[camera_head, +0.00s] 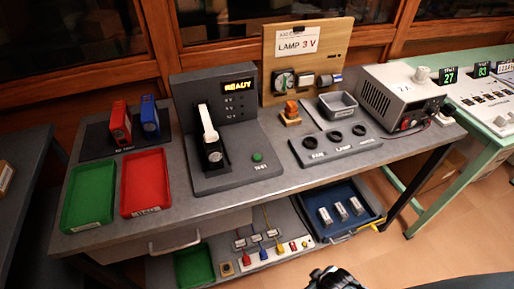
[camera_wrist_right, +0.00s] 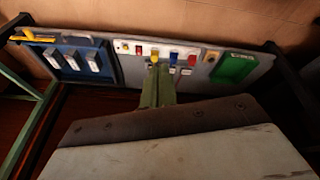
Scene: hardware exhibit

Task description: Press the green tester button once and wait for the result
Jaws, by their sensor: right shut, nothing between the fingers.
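The tester (camera_head: 215,130) is a dark grey unit on the bench, with an upright panel and a flat base. Its lit display (camera_head: 237,86) reads READY. The green button (camera_head: 257,157) sits on the right of the base, above a label that seems to read TEST. A black holder with a white upright piece (camera_head: 208,125) stands left of the button. My right gripper (camera_wrist_right: 158,72) is shut and empty in the right wrist view, apart from the tester. A dark part of my right arm shows at the bottom of the head view. My left gripper is out of view.
Green (camera_head: 88,205) and red (camera_head: 145,183) trays lie left of the tester. A sloped panel with knobs (camera_head: 335,143) and a power supply (camera_head: 400,97) stand to its right. A lower shelf holds a blue tray (camera_head: 347,213) and small parts. Floor is clear at front right.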

